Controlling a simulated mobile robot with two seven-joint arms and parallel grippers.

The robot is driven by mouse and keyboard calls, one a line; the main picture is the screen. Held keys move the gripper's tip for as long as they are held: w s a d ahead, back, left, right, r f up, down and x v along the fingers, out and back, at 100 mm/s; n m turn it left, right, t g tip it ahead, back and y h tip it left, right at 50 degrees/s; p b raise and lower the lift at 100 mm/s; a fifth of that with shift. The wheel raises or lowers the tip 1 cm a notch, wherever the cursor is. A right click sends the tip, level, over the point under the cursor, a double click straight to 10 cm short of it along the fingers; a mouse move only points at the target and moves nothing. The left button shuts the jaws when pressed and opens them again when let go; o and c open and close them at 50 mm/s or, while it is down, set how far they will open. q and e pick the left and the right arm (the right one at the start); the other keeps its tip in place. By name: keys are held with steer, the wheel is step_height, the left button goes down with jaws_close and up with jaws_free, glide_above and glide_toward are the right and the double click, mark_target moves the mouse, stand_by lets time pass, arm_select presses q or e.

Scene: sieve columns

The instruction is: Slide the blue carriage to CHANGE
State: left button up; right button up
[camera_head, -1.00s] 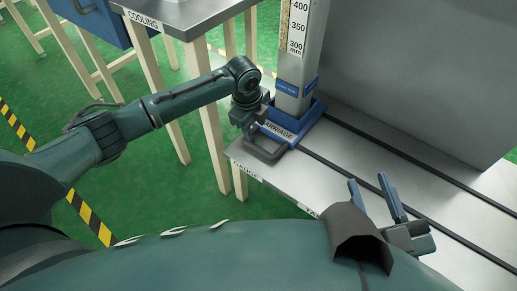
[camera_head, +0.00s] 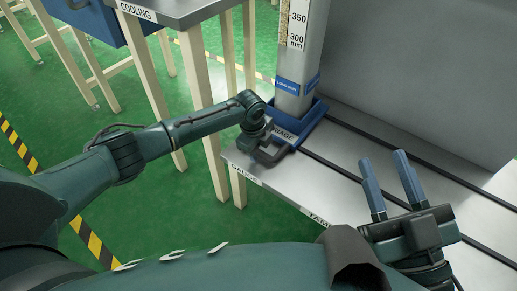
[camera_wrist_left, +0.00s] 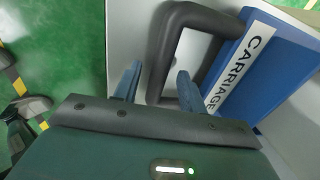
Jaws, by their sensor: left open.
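The blue carriage (camera_head: 314,112) sits at the left end of dark rails on the metal bench, carrying a tall grey column (camera_head: 290,93). Its CARRIAGE label and dark loop handle (camera_wrist_left: 210,20) show in the left wrist view, with the blue body (camera_wrist_left: 275,65) to the right. My left gripper (camera_head: 265,150) is at the handle, partly hiding it. In the left wrist view its open fingers (camera_wrist_left: 158,80) stand on either side of the handle's near bar; contact cannot be told. My right gripper (camera_head: 383,158) is open and empty above the bench's front. No CHANGE label is visible.
The dark rails (camera_head: 345,175) run right from the carriage across the bench (camera_head: 325,190), whose front edge bears GAUGE and a partly hidden label. A grey wall-like panel (camera_head: 420,80) stands behind. A COOLING table (camera_head: 180,12) is at upper left.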

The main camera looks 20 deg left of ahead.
arm_select(q)
steer(key=shift+c, duration=0.2)
jaws_close()
steer(key=shift+d, duration=0.1)
stand_by(0.4)
